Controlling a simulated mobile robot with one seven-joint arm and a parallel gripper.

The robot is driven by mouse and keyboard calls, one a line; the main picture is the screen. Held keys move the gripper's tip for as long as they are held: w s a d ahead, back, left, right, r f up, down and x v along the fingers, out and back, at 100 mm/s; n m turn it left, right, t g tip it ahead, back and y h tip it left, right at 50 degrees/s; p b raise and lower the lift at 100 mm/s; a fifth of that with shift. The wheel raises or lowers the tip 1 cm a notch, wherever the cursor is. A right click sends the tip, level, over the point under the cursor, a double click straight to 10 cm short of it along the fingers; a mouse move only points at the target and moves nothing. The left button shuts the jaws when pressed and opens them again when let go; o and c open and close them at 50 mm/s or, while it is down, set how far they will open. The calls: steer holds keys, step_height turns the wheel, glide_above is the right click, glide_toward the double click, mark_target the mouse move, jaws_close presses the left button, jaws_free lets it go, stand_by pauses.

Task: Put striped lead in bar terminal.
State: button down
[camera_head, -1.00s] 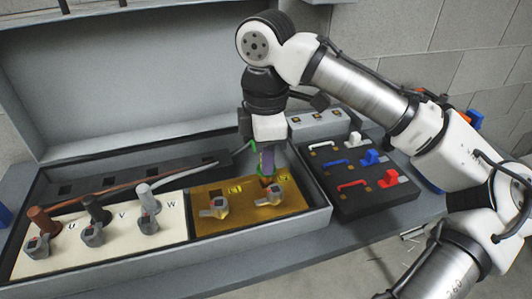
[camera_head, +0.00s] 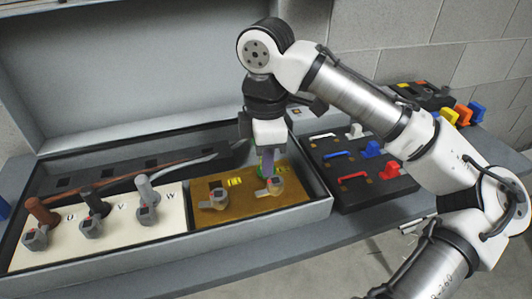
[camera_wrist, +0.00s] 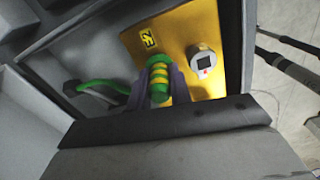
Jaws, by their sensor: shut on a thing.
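The striped lead (camera_wrist: 158,80) has a green and yellow banded end, upright between the fingers of my gripper (camera_wrist: 160,90), and a green cable running left. My gripper also shows in the head view (camera_head: 267,162), shut on the lead just above the right part of the yellow bar terminal plate (camera_head: 240,205). The plate also shows in the wrist view (camera_wrist: 213,30), with a label and a clamp (camera_wrist: 203,62) beside the lead. In the head view this clamp (camera_head: 275,188) sits directly below the fingers. Whether the lead's tip is inside the terminal hole is hidden.
Left of the plate, a cream panel (camera_head: 110,240) holds brown, black and grey leads in clamps. The grey case (camera_head: 150,267) has raised walls around both. A black tray (camera_head: 385,190) with red, blue and white handles stands at right.

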steer(key=shift+f, duration=0.3)
steer(key=c, duration=1.2)
jaws_free()
step_height(320, 180, up, 14)
steer(key=shift+f+p, duration=0.1)
steer(key=shift+p, duration=0.8)
